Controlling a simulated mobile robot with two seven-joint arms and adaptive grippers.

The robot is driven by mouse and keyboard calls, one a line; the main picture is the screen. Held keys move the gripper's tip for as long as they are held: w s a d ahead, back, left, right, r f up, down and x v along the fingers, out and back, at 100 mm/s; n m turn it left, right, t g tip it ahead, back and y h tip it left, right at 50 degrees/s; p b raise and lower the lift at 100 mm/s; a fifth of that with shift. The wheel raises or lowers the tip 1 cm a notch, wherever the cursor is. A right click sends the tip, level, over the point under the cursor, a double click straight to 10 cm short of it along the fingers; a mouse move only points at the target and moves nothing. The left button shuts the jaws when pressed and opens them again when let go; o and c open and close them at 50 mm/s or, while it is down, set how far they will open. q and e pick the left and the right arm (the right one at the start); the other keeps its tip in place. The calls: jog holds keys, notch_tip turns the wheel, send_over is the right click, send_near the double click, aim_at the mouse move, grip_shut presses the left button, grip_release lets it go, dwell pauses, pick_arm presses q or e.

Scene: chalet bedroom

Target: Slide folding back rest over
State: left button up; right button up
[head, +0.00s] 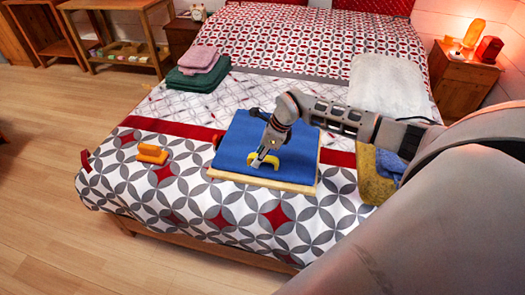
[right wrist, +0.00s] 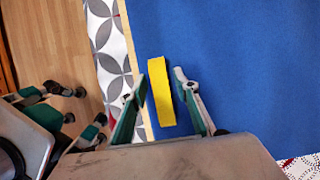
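The folding back rest (head: 235,140) is a flat blue padded panel with a pale wooden edge, lying near the foot of the bed. A yellow handle (head: 294,162) sits on its near part. My right gripper (head: 262,160) reaches down to this handle. In the right wrist view, the yellow handle (right wrist: 160,92) stands between the open fingers of my right gripper (right wrist: 159,78), with a gap beside it. Whether a finger touches it is unclear. My left gripper (right wrist: 86,108) shows at the left of the wrist view, over the floor, fingers apart and empty.
An orange block (head: 152,154) lies on the bed left of the panel. Folded pink and green cloths (head: 203,80) lie farther back. Yellow and blue cloths (head: 375,180) lie to the right, near a white pillow (head: 388,83). The patterned cover in front is clear.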

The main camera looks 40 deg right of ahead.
jog(key=shift+w+f, duration=0.1)
jog(key=shift+f, duration=0.25)
pick_arm(q)
jog(key=shift+a, duration=0.1)
pick_arm(e)
jog(key=shift+c, duration=0.3)
pick_arm(q)
jog(key=shift+f, duration=0.1)
pick_arm(e)
grip_shut()
jog(key=shift+d, duration=0.1)
